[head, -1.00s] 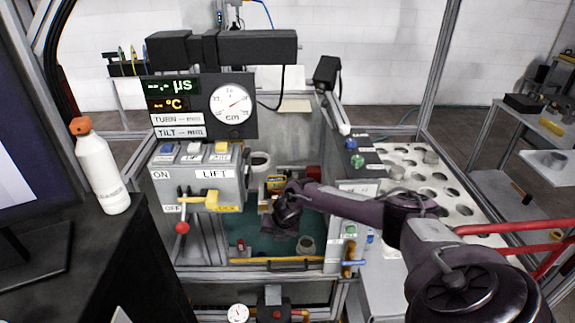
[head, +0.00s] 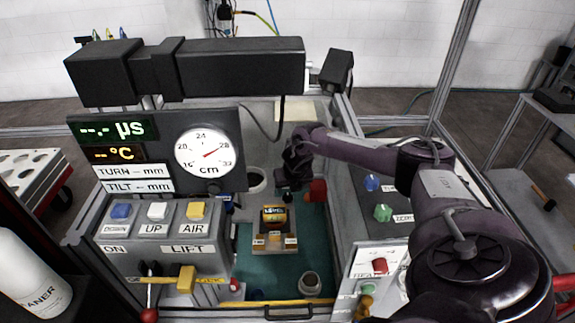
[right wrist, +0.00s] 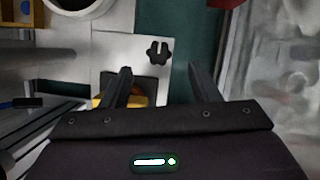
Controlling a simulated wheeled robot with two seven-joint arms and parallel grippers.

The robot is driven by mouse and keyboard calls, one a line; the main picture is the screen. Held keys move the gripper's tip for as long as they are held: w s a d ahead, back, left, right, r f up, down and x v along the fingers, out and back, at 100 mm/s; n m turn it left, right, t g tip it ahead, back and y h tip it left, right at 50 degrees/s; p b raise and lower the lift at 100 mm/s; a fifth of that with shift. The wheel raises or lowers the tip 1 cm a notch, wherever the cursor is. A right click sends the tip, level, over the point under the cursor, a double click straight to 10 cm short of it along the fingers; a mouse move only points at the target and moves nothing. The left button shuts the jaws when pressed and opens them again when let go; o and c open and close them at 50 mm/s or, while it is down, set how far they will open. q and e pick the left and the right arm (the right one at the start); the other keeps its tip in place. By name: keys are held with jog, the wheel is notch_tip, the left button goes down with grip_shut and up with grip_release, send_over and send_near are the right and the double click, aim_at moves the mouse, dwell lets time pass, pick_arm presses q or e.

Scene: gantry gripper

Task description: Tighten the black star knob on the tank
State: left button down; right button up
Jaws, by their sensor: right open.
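The black star knob (right wrist: 158,53) stands on a light grey plate (right wrist: 128,48) in the right wrist view. In the head view, a small dark knob (head: 287,197) shows behind the yellow level, just below my gripper. My right gripper (right wrist: 162,72) is open and empty. Its two fingertips lie on either side of the knob's line, with the knob a little ahead of them in the picture. The gripper also shows in the head view (head: 288,181), its fingers pointing down into the tank. I cannot tell its height over the knob. My left gripper is not in view.
The yellow level (head: 274,216) sits on a block on the tank's green floor (head: 245,262). A red part (head: 318,190) stands right of my gripper. A white cup (head: 256,180) is to the left. The gauge panel (head: 160,152) and control box (head: 165,238) stand at left.

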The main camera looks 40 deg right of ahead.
aim_at(288, 196)
jog(key=f, duration=0.2)
jog(key=shift+w+a+f, duration=0.1)
jog(key=shift+w+f, duration=0.1)
jog(key=shift+f, duration=0.1)
jog(key=x, duration=0.2)
jog(key=shift+w+f, duration=0.25)
jog(key=shift+w+d+f, duration=0.2)
jog(key=shift+d+f, duration=0.1)
jog(key=shift+f, duration=0.4)
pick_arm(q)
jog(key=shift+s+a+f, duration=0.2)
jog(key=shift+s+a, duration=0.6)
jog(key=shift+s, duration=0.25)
pick_arm(e)
jog(key=c, duration=1)
